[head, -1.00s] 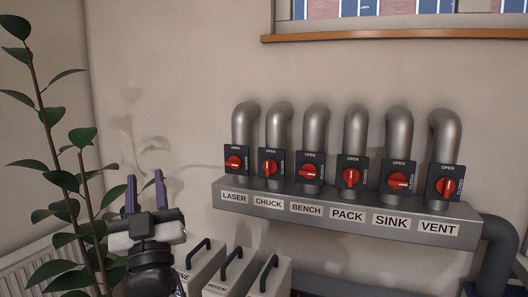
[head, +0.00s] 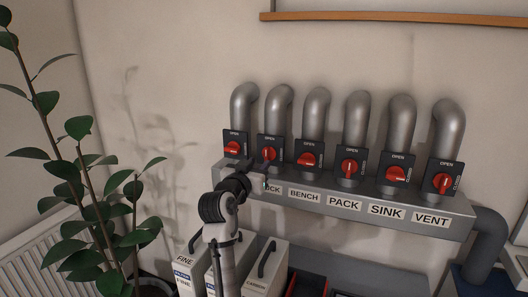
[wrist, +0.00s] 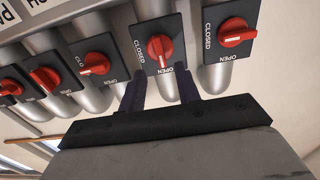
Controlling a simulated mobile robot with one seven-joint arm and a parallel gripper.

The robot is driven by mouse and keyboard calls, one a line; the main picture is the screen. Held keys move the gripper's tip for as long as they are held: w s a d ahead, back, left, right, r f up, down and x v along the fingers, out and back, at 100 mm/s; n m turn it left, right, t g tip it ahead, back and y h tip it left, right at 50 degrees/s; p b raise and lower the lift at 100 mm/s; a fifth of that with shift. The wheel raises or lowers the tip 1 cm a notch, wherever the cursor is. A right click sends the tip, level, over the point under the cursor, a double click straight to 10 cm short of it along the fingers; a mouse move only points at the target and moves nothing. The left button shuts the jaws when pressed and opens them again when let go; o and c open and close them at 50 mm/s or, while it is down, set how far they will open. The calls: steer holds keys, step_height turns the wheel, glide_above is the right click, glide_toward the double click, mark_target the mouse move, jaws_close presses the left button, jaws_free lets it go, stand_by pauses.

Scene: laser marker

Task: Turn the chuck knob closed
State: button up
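The chuck knob (head: 269,153) is red on a dark plate, second from the left in the row. In the wrist view, where the plates appear upside down, the chuck knob (wrist: 160,47) has its handle in line with the OPEN mark, with CLOSED at the side. My gripper (head: 262,164) is in front of the manifold by the chuck valve and partly covers the CHUCK label. In the wrist view my gripper (wrist: 160,74) has two purple fingers spread apart with nothing between their tips. The knob lies beyond them, roughly centred; I cannot tell any contact.
The laser knob (head: 232,147) and bench knob (head: 309,159) flank it closely, both with handles crosswise. The pack knob (head: 349,167), sink knob (head: 396,173) and vent knob (head: 443,181) stand to the right. Filter boxes (head: 265,268) stand below. A plant (head: 85,210) is at left.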

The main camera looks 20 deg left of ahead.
mark_target(266, 155)
steer(key=w+p, duration=0.1)
steer(key=w, duration=0.4)
steer(key=shift+w+p, duration=0.3)
steer(key=shift+w, duration=0.05)
jaws_close()
